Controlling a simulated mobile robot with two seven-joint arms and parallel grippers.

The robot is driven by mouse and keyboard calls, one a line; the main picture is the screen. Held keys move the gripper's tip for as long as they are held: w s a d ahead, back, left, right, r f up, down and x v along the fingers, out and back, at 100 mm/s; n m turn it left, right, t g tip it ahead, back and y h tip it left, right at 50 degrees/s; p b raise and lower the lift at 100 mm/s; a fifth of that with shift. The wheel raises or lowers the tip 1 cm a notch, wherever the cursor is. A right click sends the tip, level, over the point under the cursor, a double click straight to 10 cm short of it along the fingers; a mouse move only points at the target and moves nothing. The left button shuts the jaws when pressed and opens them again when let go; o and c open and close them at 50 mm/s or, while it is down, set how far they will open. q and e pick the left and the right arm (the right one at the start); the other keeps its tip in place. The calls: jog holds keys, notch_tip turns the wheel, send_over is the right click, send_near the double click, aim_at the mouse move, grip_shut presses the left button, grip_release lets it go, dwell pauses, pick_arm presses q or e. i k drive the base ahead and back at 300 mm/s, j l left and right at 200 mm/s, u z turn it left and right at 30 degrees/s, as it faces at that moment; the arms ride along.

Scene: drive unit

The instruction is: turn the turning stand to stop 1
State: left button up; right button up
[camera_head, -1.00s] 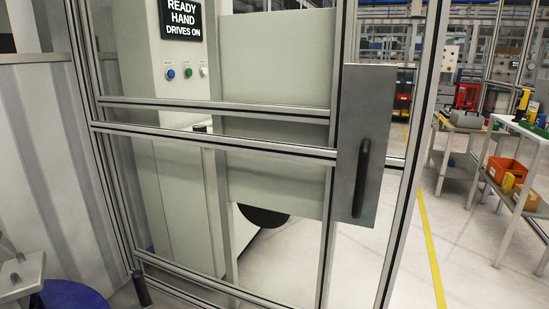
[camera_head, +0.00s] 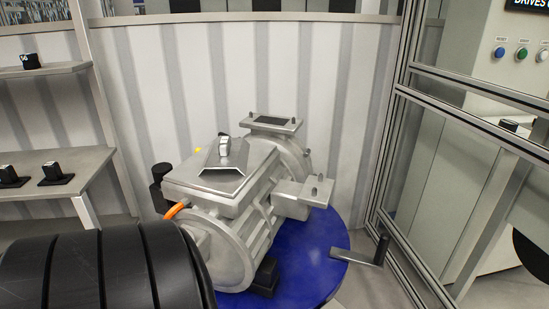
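The turning stand is a round blue plate (camera_head: 318,262) low in the middle of the head view. A grey metal drive unit (camera_head: 208,185) sits on it, with an orange cable at its front left and a flanged block on its right side. The unit hides much of the plate. A dark grey bar with an upright black post (camera_head: 381,249) sticks out at the plate's right edge. I see no readable stop number on the stand. Neither of my grippers is in view.
A large black ribbed round shape (camera_head: 100,272) fills the lower left; I cannot tell what it is. Shelves (camera_head: 60,168) with small black parts stand at the left. A metal-framed enclosure (camera_head: 480,118) with a button panel stands close at the right. A corrugated wall (camera_head: 190,70) closes the back.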

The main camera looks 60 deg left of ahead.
aim_at(270, 237)
jog(key=u, duration=2.15)
jog(key=z, duration=0.45)
jog(key=i+l+z, duration=0.1)
jog(key=z, duration=0.3)
jog(key=i+z, duration=0.25)
jog(key=z, duration=0.15)
jog(key=i+z, duration=0.2)
jog(key=z, duration=0.2)
